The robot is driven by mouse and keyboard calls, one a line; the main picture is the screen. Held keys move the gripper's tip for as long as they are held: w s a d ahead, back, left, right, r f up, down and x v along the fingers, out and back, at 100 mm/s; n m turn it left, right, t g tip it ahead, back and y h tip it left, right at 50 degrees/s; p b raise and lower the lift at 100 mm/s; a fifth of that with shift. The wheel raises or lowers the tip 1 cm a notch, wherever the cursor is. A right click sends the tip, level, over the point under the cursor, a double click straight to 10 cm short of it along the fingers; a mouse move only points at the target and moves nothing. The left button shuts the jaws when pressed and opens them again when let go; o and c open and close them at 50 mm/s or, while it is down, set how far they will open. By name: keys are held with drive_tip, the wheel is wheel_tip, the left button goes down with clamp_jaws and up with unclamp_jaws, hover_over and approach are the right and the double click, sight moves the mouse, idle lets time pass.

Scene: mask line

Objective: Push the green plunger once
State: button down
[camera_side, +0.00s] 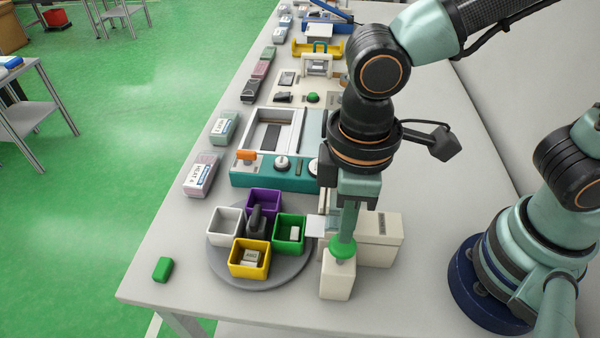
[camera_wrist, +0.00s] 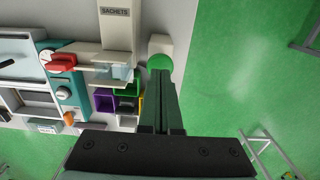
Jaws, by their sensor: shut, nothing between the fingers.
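The green plunger (camera_side: 342,254) is a round cap on top of a cream post (camera_side: 338,279) at the table's front. My gripper (camera_side: 346,236) is shut and empty, pointing down, with its fingertips at the top of the cap. I cannot tell whether they touch it or how far the cap is pressed. In the wrist view, the plunger (camera_wrist: 160,62) shows just beyond my fingertips (camera_wrist: 160,76), which hide its lower part. The cream sachets box (camera_side: 381,240) stands beside the post.
A grey turntable (camera_side: 293,274) left of the post carries white, purple, green and yellow bins. White items lie in the green and yellow bins. A loose green block (camera_side: 162,269) lies at the front left. A teal machine (camera_side: 262,176) stands behind the turntable. The front-left tabletop is mostly clear.

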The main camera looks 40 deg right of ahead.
drive_tip(key=shift+r, duration=2.55)
drive_tip(key=w+d+r+m+t, duration=0.2)
drive_tip(key=w+d+m, duration=0.2)
drive_tip(key=d, duration=0.7)
drive_tip(key=w+d+r+m+t, duration=0.2)
drive_tip(key=w+d+m, duration=0.3)
drive_tip(key=d, duration=0.6)
drive_tip(key=shift+w+d+t, duration=0.25)
drive_tip(key=shift+w+t, duration=0.25)
drive_tip(key=shift+t, duration=0.3)
